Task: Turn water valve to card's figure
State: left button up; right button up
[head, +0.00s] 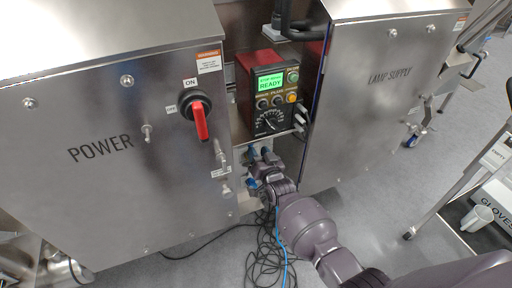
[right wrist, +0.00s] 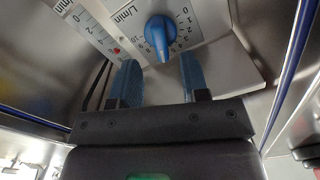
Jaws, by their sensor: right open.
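The water valve is a blue knob (right wrist: 158,34) on a pale dial plate marked "L/min" with numbers around it, at the top of the right wrist view. My right gripper (right wrist: 157,72) is open, with its two blue fingers pointing at the knob, one lower left and one lower right. They look apart from it, and nothing is held between them. In the head view my right gripper (head: 257,164) is in the gap between the two steel cabinets; the knob is hidden there. I cannot make out a card. My left gripper is not in view.
A scale strip with a red mark (right wrist: 114,48) sits left of the dial. The POWER cabinet (head: 100,190) and LAMP SUPPLY cabinet (head: 375,120) flank the gap tightly. A red control box (head: 245,95) reading "READY" is above my gripper. Cables (head: 265,262) lie on the floor.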

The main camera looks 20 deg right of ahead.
jog(key=s+p, duration=0.1)
jog(key=s, duration=0.6)
jog(key=shift+s, duration=0.15)
